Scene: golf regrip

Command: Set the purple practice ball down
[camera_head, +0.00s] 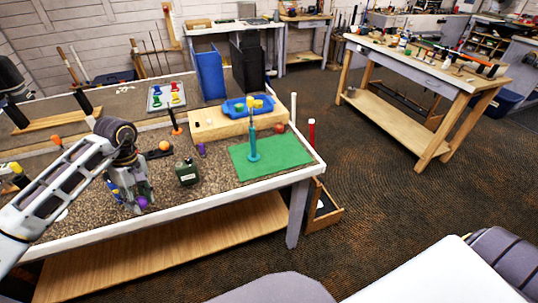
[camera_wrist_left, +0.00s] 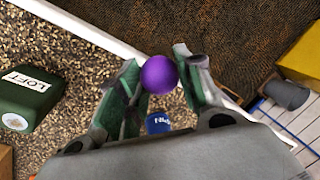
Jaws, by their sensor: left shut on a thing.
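My left gripper (camera_head: 138,199) is over the front part of the speckled bench top (camera_head: 228,198). It is shut on the purple practice ball (camera_head: 143,202), which shows low between its fingers. In the left wrist view the ball (camera_wrist_left: 160,75) sits between the two fingertips (camera_wrist_left: 161,78), above the bench near its white front edge. Whether the ball touches the bench top is hard to tell. My right gripper is not in view.
A dark green box (camera_head: 187,173), labelled LOFT in the left wrist view (camera_wrist_left: 28,95), stands right of the gripper. A small blue lettered item (camera_wrist_left: 158,122) shows between the fingers.

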